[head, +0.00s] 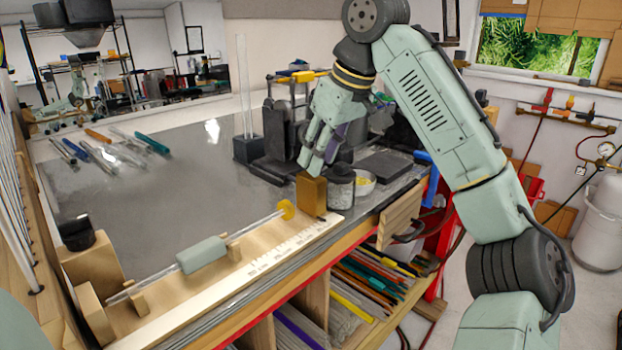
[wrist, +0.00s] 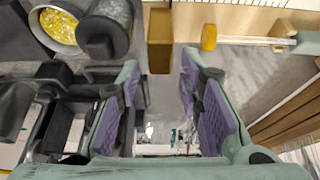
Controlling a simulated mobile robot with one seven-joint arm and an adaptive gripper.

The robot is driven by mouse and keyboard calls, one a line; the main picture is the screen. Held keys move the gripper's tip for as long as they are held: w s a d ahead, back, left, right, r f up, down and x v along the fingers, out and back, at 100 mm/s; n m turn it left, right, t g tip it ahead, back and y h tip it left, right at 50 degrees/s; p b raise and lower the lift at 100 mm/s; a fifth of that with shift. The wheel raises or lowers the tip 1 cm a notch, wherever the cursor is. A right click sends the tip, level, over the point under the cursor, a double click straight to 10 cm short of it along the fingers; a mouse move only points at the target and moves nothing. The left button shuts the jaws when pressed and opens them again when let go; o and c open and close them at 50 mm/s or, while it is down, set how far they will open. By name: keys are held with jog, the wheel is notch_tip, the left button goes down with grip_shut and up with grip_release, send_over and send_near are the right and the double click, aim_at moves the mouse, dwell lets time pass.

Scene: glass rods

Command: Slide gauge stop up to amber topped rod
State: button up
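The gauge stop (head: 311,193) is an upright brass-coloured block at the right end of the pale wooden gauge board (head: 250,265). The glass rod (head: 258,222) lies along the board with its round amber top (head: 287,209) facing the stop. A clear gap separates the stop (wrist: 160,40) from the amber top (wrist: 209,37) in the wrist view. My gripper (head: 318,158) hangs just above and behind the stop. In the wrist view it (wrist: 159,64) is open and empty, with the stop lined up beyond and between its fingertips.
A dark-lidded jar (head: 341,186) and a bowl of yellow bits (head: 363,182) stand close right of the stop. Black stands (head: 270,165) are behind it. A grey-green piece (head: 202,254) lies over the rod's middle. Loose rods and tools (head: 118,150) lie far left; the grey bench between is clear.

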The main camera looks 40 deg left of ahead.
aim_at(311, 176)
jog(key=x, duration=0.6)
jog(key=shift+a+f+p, duration=0.25)
jog(key=shift+f+p, duration=0.05)
jog(key=shift+c, duration=0.5)
grip_shut()
